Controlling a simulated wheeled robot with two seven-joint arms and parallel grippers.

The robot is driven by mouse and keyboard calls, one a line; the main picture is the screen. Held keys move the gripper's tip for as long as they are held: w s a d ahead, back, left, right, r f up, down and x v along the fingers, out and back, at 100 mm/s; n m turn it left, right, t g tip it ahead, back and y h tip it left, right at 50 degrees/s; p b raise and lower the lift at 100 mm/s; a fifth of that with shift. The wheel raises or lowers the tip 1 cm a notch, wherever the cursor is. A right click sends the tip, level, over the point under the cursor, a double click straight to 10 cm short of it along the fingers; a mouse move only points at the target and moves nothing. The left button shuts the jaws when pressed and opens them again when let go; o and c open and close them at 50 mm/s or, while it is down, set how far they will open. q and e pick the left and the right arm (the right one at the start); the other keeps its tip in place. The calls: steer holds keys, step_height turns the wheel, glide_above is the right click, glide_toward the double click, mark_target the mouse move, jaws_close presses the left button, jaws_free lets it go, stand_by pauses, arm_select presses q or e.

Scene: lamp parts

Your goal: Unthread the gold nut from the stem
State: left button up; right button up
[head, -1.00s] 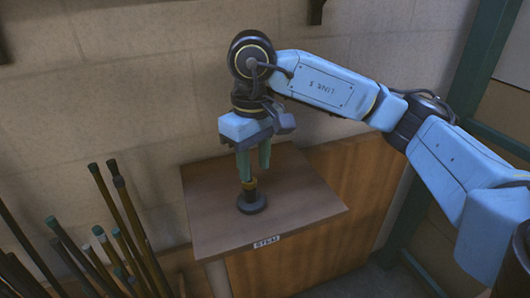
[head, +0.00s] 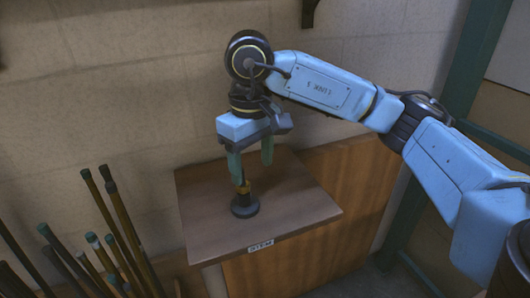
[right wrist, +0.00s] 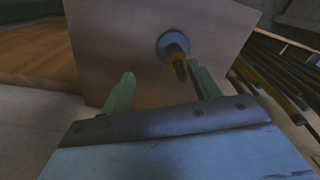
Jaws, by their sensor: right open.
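A dark stem with a round base (head: 245,205) stands upright on the wooden stand. The gold nut (head: 243,188) sits around it, low on the stem. The stem's base (right wrist: 167,41) and the gold nut (right wrist: 176,51) also show in the right wrist view. My right gripper (head: 253,172) points down above the stem, with its green fingers spread. In the right wrist view, my right gripper (right wrist: 162,71) has its fingers on either side of the stem, which is closer to the right-hand finger. Whether that finger touches the stem I cannot tell. My left gripper is out of view.
The wooden stand (head: 300,205) has a label on its front edge and bare top around the stem. Several upright rods (head: 125,220) stand to the left. A block wall (head: 120,60) is behind, and a green post (head: 455,100) rises at the right.

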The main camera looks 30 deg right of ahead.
arm_select(q)
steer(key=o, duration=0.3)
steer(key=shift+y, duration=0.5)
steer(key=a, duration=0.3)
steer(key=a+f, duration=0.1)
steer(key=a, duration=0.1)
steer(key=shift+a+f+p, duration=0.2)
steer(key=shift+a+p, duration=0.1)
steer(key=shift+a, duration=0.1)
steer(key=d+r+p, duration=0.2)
steer(key=p, duration=0.1)
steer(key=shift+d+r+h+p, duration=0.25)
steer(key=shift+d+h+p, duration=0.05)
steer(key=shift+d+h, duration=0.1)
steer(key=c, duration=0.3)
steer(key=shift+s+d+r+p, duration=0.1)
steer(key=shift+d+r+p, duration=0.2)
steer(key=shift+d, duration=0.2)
arm_select(e)
step_height(320, 180, up, 14)
steer(key=shift+d+f, duration=0.15)
steer(key=shift+f, duration=0.05)
